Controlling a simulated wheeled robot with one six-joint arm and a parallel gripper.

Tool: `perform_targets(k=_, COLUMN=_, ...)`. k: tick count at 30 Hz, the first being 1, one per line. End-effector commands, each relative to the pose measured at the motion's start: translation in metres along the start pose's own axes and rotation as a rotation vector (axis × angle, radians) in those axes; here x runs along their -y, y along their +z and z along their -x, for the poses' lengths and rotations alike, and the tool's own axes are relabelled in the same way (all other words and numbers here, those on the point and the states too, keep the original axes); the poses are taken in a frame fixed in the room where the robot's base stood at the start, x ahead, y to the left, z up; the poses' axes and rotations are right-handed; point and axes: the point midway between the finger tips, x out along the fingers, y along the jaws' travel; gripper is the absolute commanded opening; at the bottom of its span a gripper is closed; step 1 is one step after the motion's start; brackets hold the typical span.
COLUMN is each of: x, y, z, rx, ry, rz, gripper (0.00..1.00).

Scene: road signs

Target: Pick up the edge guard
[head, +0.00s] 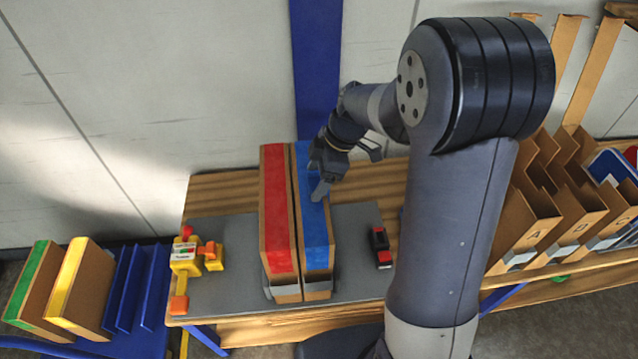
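No part is plainly marked as the edge guard. I cannot tell which piece is meant. My gripper (346,170) is above the rear part of the blue-topped box. Its fingers look spread, with nothing seen between them. Whether the near finger touches the box is unclear.
The boxes stand side by side on a grey mat (222,290) on a wooden table (215,188). A yellow tool (186,262) lies left, a red-black item (381,248) right. Cardboard bins (527,220) stand at right. Green- and yellow-topped boxes (75,285) stand lower left.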

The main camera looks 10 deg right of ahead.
Motion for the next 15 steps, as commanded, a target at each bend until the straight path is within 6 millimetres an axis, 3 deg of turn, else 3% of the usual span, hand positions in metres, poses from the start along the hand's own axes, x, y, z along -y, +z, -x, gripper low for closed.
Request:
perform_targets(k=13, x=-0.0001, y=0.0, z=0.0004, rx=0.0, ry=0.0, rz=0.0, gripper=0.34)
perform_targets(k=15, x=-0.0002, y=-0.0001, z=0.0005, rx=0.0, ry=0.001, rz=0.0, gripper=0.33)
